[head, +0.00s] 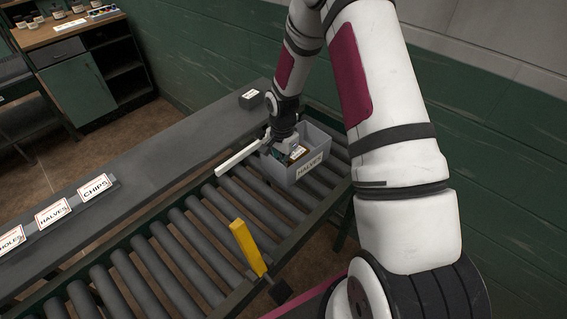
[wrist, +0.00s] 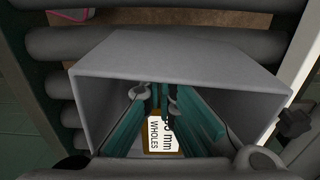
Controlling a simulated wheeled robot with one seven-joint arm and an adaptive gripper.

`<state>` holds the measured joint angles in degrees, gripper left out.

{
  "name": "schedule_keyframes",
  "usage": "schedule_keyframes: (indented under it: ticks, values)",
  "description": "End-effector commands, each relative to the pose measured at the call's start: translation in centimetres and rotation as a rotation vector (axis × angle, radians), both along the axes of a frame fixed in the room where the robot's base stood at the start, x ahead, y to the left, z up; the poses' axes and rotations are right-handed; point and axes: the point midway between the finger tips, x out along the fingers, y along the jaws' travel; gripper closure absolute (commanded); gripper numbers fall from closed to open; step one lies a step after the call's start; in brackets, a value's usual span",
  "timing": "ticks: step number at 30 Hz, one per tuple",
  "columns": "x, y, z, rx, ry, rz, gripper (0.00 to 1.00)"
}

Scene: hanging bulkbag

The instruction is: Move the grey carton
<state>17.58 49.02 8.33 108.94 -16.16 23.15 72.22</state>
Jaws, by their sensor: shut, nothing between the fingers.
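A grey open-topped carton (head: 311,172) with a HALVES label on its front stands upright on the roller conveyor. My gripper (head: 287,153) points down into its open top. In the wrist view the carton's grey wall (wrist: 180,58) surrounds my gripper (wrist: 156,98), whose fingers are shut and empty. A brown item with a white WHOLES card (wrist: 160,130) lies inside, partly hidden by the fingers. I cannot tell whether the fingers touch the carton or its contents.
HALVES and CHIPS signs stand along this ledge. A white bar (head: 240,157) lies left of the carton. A yellow upright (head: 246,247) rises at the near edge. The rollers (head: 185,240) on the left are clear.

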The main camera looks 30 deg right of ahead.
Motion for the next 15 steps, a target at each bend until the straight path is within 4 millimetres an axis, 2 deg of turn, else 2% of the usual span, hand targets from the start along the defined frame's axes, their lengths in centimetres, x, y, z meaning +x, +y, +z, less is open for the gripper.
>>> schedule_keyframes:
  ticks: [15]
  values:
    - [-3.9, 10.0, 0.2, 0.000, 0.002, 0.007, 1.00]
